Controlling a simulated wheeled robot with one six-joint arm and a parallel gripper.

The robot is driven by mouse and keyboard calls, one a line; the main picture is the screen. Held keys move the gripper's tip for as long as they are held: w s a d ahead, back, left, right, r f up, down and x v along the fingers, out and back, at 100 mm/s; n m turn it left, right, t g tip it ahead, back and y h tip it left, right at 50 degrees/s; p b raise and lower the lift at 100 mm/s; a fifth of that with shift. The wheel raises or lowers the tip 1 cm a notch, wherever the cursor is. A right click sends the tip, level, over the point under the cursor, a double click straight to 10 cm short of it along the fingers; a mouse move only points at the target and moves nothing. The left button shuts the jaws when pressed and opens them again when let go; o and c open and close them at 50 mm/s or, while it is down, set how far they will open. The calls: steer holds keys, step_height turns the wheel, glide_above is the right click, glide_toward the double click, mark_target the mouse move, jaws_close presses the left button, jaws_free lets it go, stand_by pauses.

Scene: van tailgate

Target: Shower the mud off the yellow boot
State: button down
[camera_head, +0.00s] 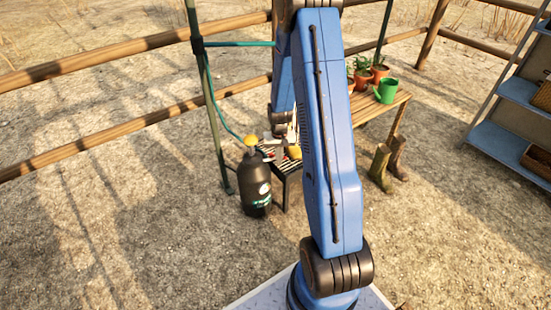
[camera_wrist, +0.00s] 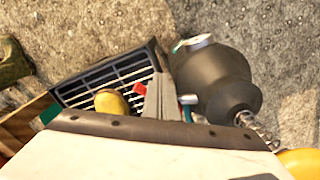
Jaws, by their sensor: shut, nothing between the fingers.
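The yellow boot (camera_head: 294,152) is on a low black grated stand (camera_head: 289,170). In the wrist view the boot (camera_wrist: 112,103) shows as a rounded yellow shape over the grate (camera_wrist: 88,92), partly cut off by my pale wrist housing. It is too small to tell how much mud is on it. My gripper (camera_wrist: 160,82) is shut and empty, its grey fingers together just right of the boot. A small red part (camera_wrist: 140,89) lies left of the fingers. A white piece with a teal part (camera_wrist: 188,99) is right of them; I cannot tell what either is.
A black tank (camera_head: 256,187) with a yellow knob stands left of the stand. A teal hose (camera_head: 220,110) runs along a green post. A wooden bench (camera_head: 372,108) holds pots and a green watering can (camera_head: 386,91). Brown boots (camera_head: 380,163) stand below. Open gravel lies in front.

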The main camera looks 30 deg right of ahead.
steer(key=shift+d, duration=0.2)
steer(key=r, duration=0.4)
steer(key=shift+a+r, duration=0.2)
steer(key=shift+r, duration=0.1)
steer(key=w+d, duration=0.2)
steer(key=d, duration=0.3)
steer(key=shift+w+d, duration=0.25)
steer(key=shift+w, duration=0.1)
steer(key=shift+f, duration=2.35)
